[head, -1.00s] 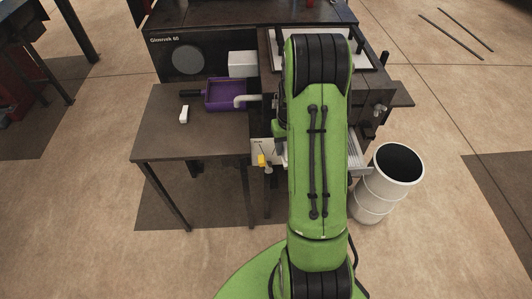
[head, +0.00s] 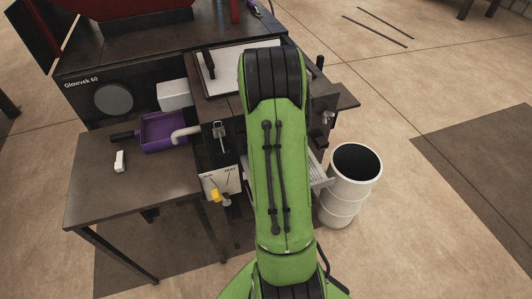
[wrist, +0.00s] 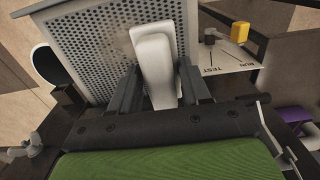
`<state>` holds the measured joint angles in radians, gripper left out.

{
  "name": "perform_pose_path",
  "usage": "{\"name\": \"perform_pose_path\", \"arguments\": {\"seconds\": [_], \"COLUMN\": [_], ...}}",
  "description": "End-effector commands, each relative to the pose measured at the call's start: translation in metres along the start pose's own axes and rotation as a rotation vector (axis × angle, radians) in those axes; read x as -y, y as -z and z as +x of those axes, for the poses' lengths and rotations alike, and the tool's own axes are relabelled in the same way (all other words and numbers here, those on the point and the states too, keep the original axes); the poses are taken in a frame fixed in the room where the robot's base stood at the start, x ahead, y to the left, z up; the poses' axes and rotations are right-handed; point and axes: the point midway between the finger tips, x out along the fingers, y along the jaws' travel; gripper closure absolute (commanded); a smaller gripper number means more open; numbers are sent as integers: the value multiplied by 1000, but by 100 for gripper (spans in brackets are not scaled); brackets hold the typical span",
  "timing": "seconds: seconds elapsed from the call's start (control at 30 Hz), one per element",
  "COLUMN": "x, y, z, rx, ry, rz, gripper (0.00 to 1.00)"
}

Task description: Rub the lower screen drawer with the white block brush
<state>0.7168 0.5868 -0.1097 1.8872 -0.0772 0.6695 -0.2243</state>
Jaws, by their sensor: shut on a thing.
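My gripper (wrist: 157,88) is shut on the white block brush (wrist: 152,48), which stands out between the two dark fingers. In the wrist view the brush lies over the perforated grey face of a screen drawer (wrist: 105,40), near its right side. I cannot tell whether it touches that face. A brownish patch shows on the face left of the brush. In the head view my green arm hides the gripper and brush, and only a pale metal edge of the drawer (head: 318,176) shows right of the arm.
A switch plate (head: 222,181) with a yellow-tipped lever (head: 215,195) is left of my arm. A white barrel (head: 345,208) stands at right. The side table (head: 90,200) holds a purple tray (head: 163,132) and a small white block (head: 119,161).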

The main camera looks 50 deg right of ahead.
Motion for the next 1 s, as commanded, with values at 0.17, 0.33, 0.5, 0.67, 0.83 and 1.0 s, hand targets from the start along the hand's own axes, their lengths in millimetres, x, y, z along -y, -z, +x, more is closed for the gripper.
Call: {"name": "perform_pose_path", "arguments": {"seconds": [0.17,0.33,0.5,0.67,0.83,1.0], "x": [0,-25,-53,-78,-105,-122], "y": [0,0,0,0,0,0], "z": [38,34,33,33,33,32], "rx": [0,-1,-2,-1,-1,-2], "ry": [0,-1,-1,0,0,0], "rz": [0,4,4,3,3,0], "gripper": [87,87,87,87,87,87]}}
